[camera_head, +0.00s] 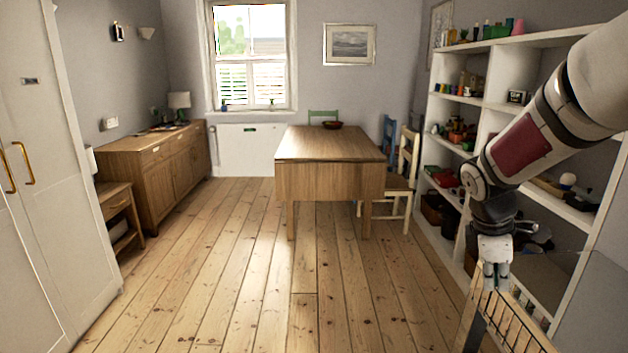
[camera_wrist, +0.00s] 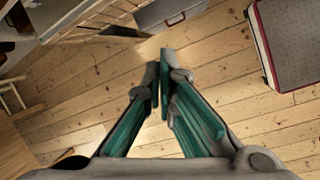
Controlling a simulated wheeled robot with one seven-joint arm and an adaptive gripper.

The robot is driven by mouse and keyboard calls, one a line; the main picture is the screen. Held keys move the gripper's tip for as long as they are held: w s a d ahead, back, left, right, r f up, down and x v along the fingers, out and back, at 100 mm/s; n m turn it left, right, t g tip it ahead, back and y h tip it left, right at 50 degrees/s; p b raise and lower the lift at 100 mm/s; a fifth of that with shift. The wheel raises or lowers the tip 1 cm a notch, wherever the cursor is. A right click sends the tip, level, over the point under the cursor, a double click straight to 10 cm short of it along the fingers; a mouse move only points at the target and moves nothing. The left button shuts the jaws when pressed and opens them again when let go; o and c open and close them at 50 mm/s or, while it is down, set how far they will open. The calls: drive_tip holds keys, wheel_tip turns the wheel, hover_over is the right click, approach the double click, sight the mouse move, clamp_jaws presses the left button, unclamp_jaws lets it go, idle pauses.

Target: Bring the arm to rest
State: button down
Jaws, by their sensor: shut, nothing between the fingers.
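My gripper (camera_head: 495,277) hangs pointing down at the lower right of the head view, at the end of my raised arm. In the wrist view its two green-padded fingers (camera_wrist: 160,85) come together at the tips with nothing between them. In the head view the fingertips are close to a slatted wooden thing (camera_head: 510,318) in the lower right corner. It also shows at the top of the wrist view (camera_wrist: 100,14), apart from the fingers. I cannot tell whether they touch.
White shelves (camera_head: 484,104) full of small items stand along the right wall. A wooden table (camera_head: 330,180) with chairs stands mid-room. A sideboard (camera_head: 160,182) and a white cupboard (camera_head: 45,170) line the left. The middle floor (camera_head: 240,270) is clear.

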drive_tip(key=s+a+r+m+t+y+p, duration=0.1)
drive_tip(key=s+a+r+m+p, duration=0.2)
drive_tip(key=s+r, duration=0.35)
drive_tip(key=s+a+r+m+t+p, duration=0.1)
drive_tip(key=s+a+r+m, duration=0.2)
drive_tip(key=s+a+r, duration=0.35)
drive_tip(key=s+a+r+m+y+p, duration=0.1)
drive_tip(key=s+a+r+m+p, duration=0.1)
drive_tip(key=s, duration=0.6)
drive_tip(key=s+a+r+m+t+y+p, duration=0.1)
drive_tip(key=s+a+m, duration=0.3)
drive_tip(key=s, duration=0.4)
drive_tip(key=shift+s+a+r+m+y+p, duration=0.2)
drive_tip(key=shift+a+r+m+y+p, duration=0.2)
drive_tip(key=shift+r, duration=0.2)
